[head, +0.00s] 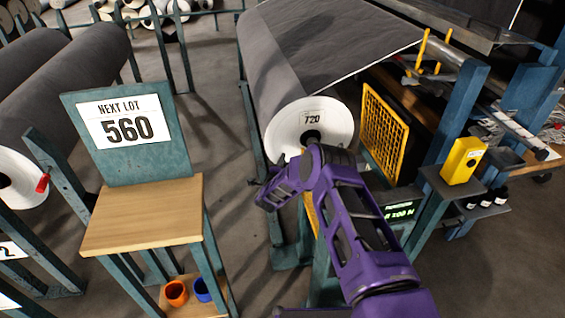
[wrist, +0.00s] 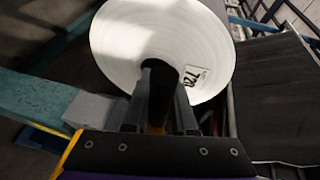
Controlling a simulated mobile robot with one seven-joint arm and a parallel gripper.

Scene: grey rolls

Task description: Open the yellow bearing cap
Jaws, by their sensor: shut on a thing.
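In the head view my purple gripper hand (head: 286,186) is at the near end of the middle grey roll (head: 330,50), just below its white end face (head: 283,128) labelled 720. My arm hides the bearing there. In the wrist view the two dark fingers of my gripper (wrist: 158,108) stand below the roll's dark core (wrist: 160,75). A small orange-yellow patch of what seems to be the bearing cap (wrist: 156,129) shows between them, and the gripper is shut on it. Most of the cap is hidden, and I cannot tell whether it is open or closed.
A yellow mesh guard (head: 384,132) stands right of the roll. A yellow box (head: 462,160) sits on a post farther right. A wooden-topped stand (head: 143,213) with a 560 sign (head: 127,122) is at left, with orange (head: 176,292) and blue cups below. Floor between is clear.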

